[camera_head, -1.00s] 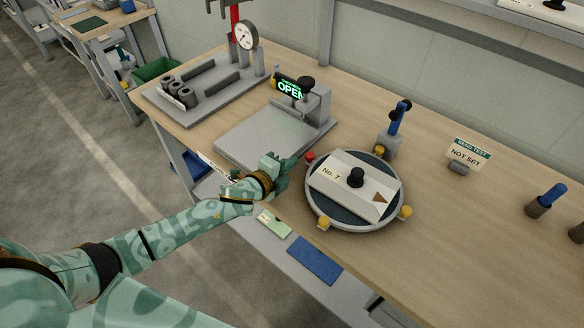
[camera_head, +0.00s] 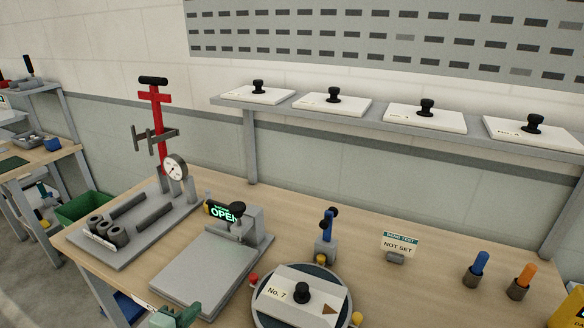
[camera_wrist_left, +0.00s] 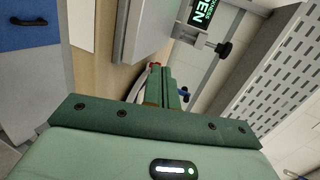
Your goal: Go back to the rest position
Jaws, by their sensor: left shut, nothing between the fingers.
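My left gripper (camera_head: 192,311) is a green gripper low in the head view, by the front edge of the grey fixture plate (camera_head: 205,268). Its fingers are shut with nothing between them, as the left wrist view (camera_wrist_left: 166,88) also shows. Most of the left arm is out of the head view. My right gripper is not in view.
A round turntable (camera_head: 262,315) holding a white No. 7 plate (camera_head: 275,293) is just right of the gripper. The fixture shows an OPEN sign (camera_head: 224,213). A dial gauge stand (camera_head: 174,167) is at the left. A shelf (camera_head: 365,122) holds several knobbed plates.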

